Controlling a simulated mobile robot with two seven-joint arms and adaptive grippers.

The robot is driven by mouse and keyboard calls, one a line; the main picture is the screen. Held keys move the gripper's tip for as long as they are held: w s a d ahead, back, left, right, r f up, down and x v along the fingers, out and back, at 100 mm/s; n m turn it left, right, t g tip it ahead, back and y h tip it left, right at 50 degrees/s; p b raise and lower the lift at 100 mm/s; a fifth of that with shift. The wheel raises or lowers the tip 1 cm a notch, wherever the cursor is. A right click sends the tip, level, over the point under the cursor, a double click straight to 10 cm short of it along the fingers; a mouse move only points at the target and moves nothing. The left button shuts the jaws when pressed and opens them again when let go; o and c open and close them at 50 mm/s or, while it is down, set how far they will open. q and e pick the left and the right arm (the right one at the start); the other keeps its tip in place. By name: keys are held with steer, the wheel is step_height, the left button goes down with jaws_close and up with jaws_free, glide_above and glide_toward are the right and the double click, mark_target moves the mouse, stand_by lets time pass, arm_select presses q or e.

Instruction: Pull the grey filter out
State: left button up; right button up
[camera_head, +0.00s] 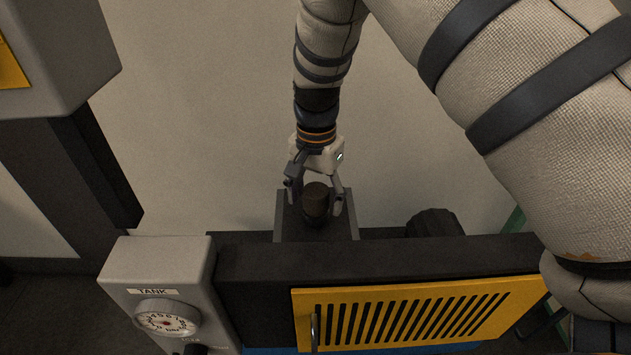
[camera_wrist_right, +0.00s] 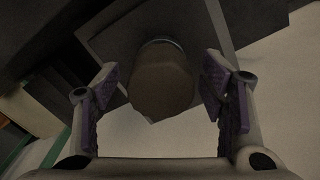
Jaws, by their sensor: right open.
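The filter (camera_head: 316,200), a dark brownish-grey cylinder, stands on a grey block behind the machine's dark beam. In the right wrist view the filter (camera_wrist_right: 161,82) shows as a faceted brown-grey body with a paler ring at its far end. My right gripper (camera_head: 315,200) is open, with one finger on each side of the filter. In the right wrist view gaps show between the filter and both finger pads (camera_wrist_right: 161,85), so I see no grip on it. My left gripper is not in view.
The grey block (camera_head: 282,222) adjoins the dark beam (camera_head: 370,258). A yellow slotted panel (camera_head: 420,312) is on the machine's front. A grey TANK gauge box (camera_head: 155,262) stands at left. A dark round knob-like part (camera_head: 434,223) is right of the block. Bare floor lies behind.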

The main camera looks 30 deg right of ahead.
steer(key=c, duration=1.3)
steer(key=shift+r+n+p, duration=0.25)
steer(key=shift+n+p, duration=0.1)
steer(key=shift+n, duration=0.85)
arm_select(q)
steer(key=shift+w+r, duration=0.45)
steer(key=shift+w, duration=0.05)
arm_select(e)
steer(key=shift+f+n, duration=0.2)
steer(key=shift+n, duration=0.3)
steer(key=shift+r+n, duration=0.15)
steer(key=shift+n, duration=0.85)
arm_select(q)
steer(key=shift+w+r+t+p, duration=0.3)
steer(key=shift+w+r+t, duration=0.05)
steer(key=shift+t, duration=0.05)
arm_select(e)
steer(key=shift+n, duration=0.6)
